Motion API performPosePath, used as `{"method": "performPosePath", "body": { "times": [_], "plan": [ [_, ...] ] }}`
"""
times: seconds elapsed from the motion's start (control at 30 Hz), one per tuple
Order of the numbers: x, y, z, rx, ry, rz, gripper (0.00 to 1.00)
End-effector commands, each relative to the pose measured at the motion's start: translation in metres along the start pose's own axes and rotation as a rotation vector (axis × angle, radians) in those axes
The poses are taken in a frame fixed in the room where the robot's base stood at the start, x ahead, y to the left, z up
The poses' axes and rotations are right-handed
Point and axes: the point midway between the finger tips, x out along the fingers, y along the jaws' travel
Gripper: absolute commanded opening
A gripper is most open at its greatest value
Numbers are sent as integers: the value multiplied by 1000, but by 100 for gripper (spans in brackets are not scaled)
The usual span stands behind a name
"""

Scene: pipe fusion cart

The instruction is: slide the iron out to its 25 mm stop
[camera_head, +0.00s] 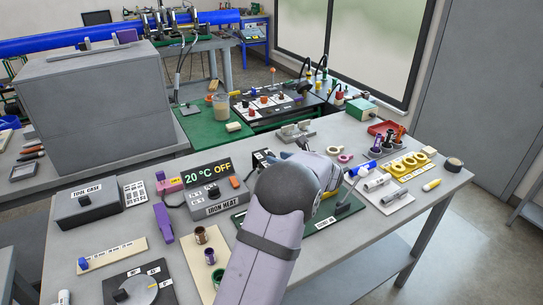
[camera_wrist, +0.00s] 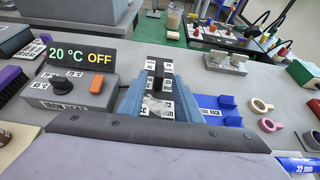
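In the wrist view, a small black block with white number labels (camera_wrist: 160,66) stands straight ahead of my gripper; I take it for the iron's slide, but cannot make out the iron itself for certain. My gripper (camera_wrist: 160,85) shows as two blue-grey fingers with a gap between them. Labels and a shiny metal patch show through the gap, and no finger clearly touches the block. In the head view, the black block (camera_head: 264,158) is just left of my gripper (camera_head: 296,154), partly hidden by my arm. The IRON HEAT box (camera_wrist: 70,87) reads 20 °C OFF.
A grey metal fixture (camera_wrist: 226,62) stands behind. In the head view, the tool case (camera_head: 88,203) and a purple tool (camera_head: 163,222) are at the left. My arm hides the table's middle.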

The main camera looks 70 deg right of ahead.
Motion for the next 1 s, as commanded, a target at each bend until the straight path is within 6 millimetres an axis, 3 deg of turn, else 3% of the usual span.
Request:
{"method": "performPosePath", "body": {
  "times": [0.4,0.8,0.93,1.0],
  "plan": [
    [48,1,1,-1,1,2,31],
    [55,1,0,-1,1,1,31],
    [55,1,0,-1,1,1,3],
    [55,1,0,-1,1,1,0]
  ]
}}
